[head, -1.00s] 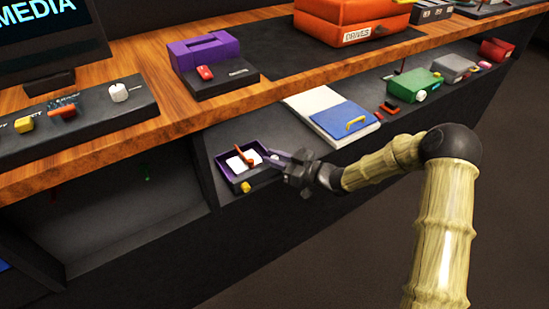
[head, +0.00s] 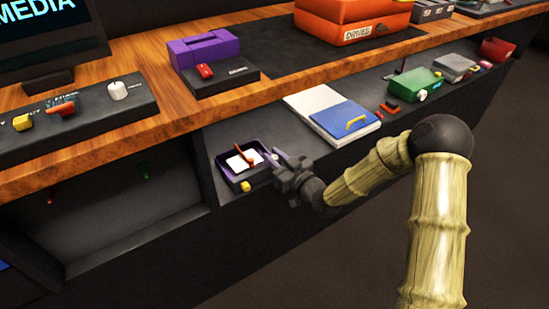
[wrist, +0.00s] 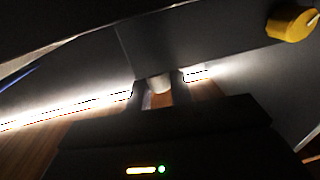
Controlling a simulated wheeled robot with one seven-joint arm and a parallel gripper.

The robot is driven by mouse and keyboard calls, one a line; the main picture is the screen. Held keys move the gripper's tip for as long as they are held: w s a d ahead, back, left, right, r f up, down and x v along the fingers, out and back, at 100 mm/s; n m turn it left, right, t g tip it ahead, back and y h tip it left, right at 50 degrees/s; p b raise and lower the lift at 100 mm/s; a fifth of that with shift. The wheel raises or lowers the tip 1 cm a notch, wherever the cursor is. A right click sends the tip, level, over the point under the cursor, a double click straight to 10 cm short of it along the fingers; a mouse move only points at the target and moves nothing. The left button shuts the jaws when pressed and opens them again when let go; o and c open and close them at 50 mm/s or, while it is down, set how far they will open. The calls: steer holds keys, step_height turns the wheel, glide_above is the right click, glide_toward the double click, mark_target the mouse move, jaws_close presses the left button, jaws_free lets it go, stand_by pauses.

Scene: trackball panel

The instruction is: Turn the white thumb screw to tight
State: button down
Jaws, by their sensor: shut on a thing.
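The white thumb screw (wrist: 159,84) shows in the wrist view as a small pale knob between the two dark fingers. My gripper (wrist: 158,88) is shut on it. In the head view my gripper (head: 282,160) is at the right side of a small purple-edged tray unit (head: 228,181) on the lower shelf. The fingers largely hide the screw there. Its turn position cannot be read.
A yellow knob (head: 245,186) is on the unit's front, and also at the upper right in the wrist view (wrist: 291,23). An orange lever (head: 246,157) stands over the tray. A blue-and-white binder (head: 335,115) lies to the right.

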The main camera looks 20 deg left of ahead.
steer(key=m+t+h, duration=0.4)
steer(key=t+h, duration=0.1)
steer(key=shift+s+a+m, duration=0.15)
steer(key=shift+m, duration=0.15)
steer(key=shift+m+t+h, duration=1.1)
steer(key=shift+m+h, duration=0.4)
steer(key=shift+h, duration=0.7)
steer(key=c, duration=1.3)
jaws_free()
steer(key=p+v, duration=0.4)
steer(key=v, duration=1.3)
